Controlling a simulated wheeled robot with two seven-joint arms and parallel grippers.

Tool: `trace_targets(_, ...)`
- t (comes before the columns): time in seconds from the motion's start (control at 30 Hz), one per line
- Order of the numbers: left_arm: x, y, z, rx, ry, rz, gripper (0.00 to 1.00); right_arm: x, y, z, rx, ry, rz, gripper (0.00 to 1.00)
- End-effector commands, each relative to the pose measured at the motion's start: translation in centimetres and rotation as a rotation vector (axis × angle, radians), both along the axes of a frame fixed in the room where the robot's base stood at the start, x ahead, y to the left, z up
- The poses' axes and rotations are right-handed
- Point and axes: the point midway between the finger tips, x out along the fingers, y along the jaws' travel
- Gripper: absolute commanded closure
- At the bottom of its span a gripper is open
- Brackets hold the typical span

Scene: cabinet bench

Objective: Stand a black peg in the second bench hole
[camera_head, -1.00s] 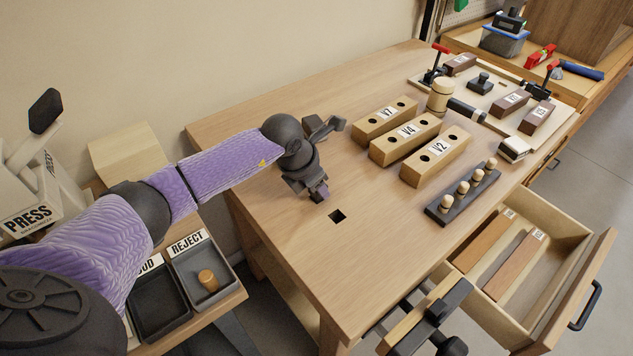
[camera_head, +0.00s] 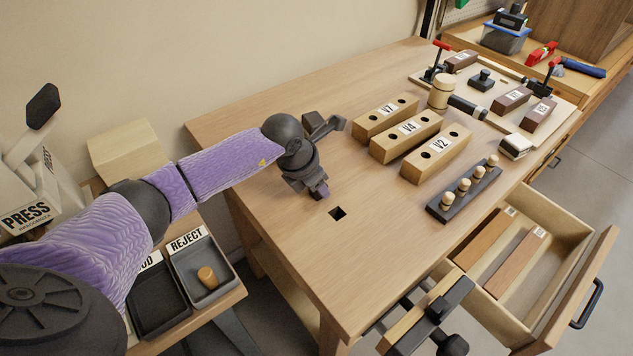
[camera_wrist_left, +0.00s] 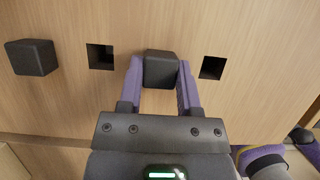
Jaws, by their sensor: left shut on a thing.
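My left gripper (camera_head: 319,192) points down at the bench top (camera_head: 270,215), left of the square hole (camera_head: 338,214). In the left wrist view, its purple fingers (camera_wrist_left: 160,82) are shut on a black peg (camera_wrist_left: 160,69). That view shows one square hole (camera_wrist_left: 101,57) left of the held peg and another (camera_wrist_left: 212,68) right of it. I cannot tell whether the held peg is in a hole or above the wood. My right gripper is out of view.
Wooden blocks marked V7 (camera_head: 386,116), V4 (camera_head: 405,136) and V2 (camera_head: 437,155) stand right of my arm. A dark rack (camera_head: 464,191) holds several light pegs. An open drawer (camera_head: 590,290) juts out at the front right. The reject tray (camera_head: 219,262) is at lower left.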

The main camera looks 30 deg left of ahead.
Motion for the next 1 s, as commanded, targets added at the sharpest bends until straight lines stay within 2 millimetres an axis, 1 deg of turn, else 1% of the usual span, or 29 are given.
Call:
trace_targets(0.3,0.02,0.00,-0.64,0.000,-0.001,0.000,1.00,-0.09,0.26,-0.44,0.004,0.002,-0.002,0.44)
trace_targets(0.6,-0.02,0.00,-0.70,0.000,0.001,0.000,1.00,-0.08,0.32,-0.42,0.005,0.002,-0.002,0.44)
trace_targets(0.63,-0.02,-0.01,-0.70,0.000,0.001,0.000,0.50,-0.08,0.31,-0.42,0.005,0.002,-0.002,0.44)
trace_targets(0.8,-0.02,-0.02,-0.69,0.000,0.001,0.000,0.15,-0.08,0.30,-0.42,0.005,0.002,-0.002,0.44)
trace_targets(0.97,-0.01,-0.01,-0.67,0.000,0.000,0.000,0.15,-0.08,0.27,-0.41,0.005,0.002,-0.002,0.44)
trace_targets(1.0,-0.02,-0.02,-0.69,0.000,0.001,0.000,0.09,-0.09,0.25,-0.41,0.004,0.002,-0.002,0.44)
